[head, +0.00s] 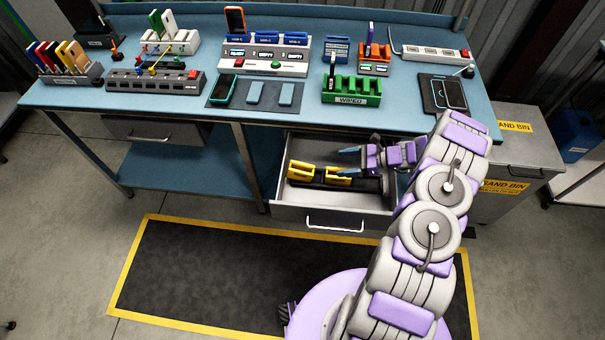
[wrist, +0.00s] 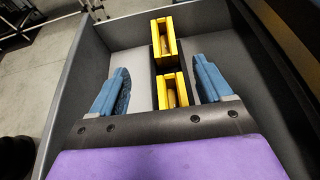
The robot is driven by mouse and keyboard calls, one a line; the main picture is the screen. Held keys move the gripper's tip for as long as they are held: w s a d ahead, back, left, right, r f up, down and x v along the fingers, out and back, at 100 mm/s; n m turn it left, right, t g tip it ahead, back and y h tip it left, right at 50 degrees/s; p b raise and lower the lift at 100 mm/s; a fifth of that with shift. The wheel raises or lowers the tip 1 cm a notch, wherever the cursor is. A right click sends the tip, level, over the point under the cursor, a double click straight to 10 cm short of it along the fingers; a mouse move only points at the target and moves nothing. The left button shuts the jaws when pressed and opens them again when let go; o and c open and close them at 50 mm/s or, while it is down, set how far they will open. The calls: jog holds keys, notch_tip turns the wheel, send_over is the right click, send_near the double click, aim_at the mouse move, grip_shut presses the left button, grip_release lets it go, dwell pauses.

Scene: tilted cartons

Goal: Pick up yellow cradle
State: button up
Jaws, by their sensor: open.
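Two yellow cradle pieces lie in the open drawer, in line along a dark strip. In the head view one is at the left (head: 301,171) and the other (head: 338,178) is nearer my gripper (head: 344,160). In the wrist view the far yellow piece (wrist: 163,42) is beyond my fingertips, and the near yellow piece (wrist: 173,90) sits between my two blue fingers. My gripper (wrist: 160,68) is open, with a gap on both sides of the near piece. I cannot tell whether the two pieces are joined.
The grey drawer (head: 335,222) is pulled out below the blue workbench (head: 195,100), and its walls surround my gripper. Above it, the bench holds a green rack (head: 352,98) and several devices. A grey bin cabinet (head: 513,160) stands to the right.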

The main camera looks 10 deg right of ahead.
jog(key=b, duration=0.2)
send_near(298, 167)
jog(key=a, duration=0.3)
jog(key=shift+s+a+f, duration=0.15)
jog(key=shift+a+f, duration=0.1)
jog(key=shift+a, duration=0.05)
jog(key=shift+a+f, duration=0.1)
jog(key=shift+a, duration=0.45)
jog(key=b+x, duration=0.1)
jog(key=x, duration=0.1)
jog(key=w+x, duration=0.1)
jog(key=x, duration=0.2)
jog(key=shift+d+f+b, duration=0.1)
jog(key=shift+d+b, duration=0.05)
jog(key=shift+b, duration=0.25)
jog(key=shift+c, duration=0.4)
jog(key=c, duration=1.1)
jog(key=shift+c, duration=0.2)
